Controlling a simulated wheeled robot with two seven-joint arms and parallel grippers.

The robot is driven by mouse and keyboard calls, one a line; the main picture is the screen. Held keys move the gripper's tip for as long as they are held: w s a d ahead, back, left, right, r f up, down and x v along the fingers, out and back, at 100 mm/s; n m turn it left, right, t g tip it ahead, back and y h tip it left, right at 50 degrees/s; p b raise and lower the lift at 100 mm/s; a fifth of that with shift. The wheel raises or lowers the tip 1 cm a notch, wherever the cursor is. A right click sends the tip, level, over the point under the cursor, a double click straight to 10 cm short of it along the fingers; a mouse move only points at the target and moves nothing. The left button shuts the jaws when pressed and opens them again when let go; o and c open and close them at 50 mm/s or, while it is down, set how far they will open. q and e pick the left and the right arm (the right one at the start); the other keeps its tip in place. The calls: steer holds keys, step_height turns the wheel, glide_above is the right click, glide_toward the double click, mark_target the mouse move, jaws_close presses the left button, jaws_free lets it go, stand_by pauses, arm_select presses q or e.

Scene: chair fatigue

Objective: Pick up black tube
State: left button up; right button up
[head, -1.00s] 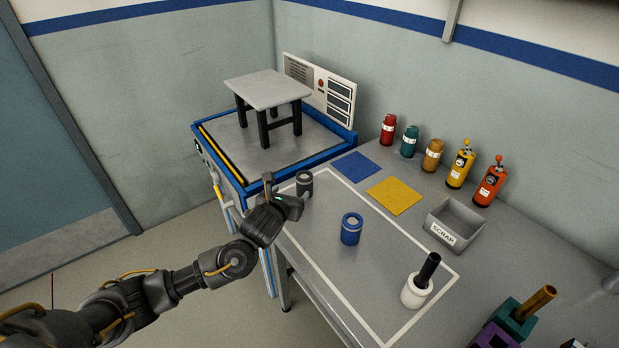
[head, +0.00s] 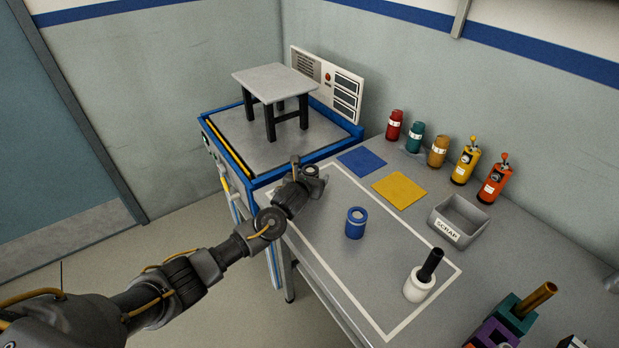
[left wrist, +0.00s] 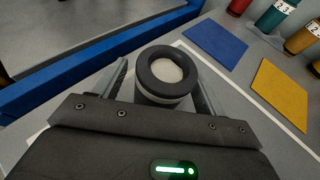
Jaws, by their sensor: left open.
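The black tube (left wrist: 166,72) is a short upright cylinder with a thick dark rim, a pale inside and a light band lower down. In the left wrist view it stands between the two fingers of my open left gripper (left wrist: 162,84), with one finger along each side. I cannot tell whether the fingers touch it. In the head view my left gripper (head: 309,180) is at the tube, near the worktable's left end, and hides much of it. My right gripper is not in view.
Blue (head: 361,162) and yellow (head: 398,190) mats, several bottles and a scrap bin (head: 459,219) lie behind. A blue-edged test stand (head: 262,178) adjoins the left.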

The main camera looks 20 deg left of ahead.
arm_select(q)
steer(key=shift+w+f, duration=0.3)
steer(key=shift+w, duration=0.2)
steer(key=shift+c, duration=0.4)
steer(key=c, duration=1)
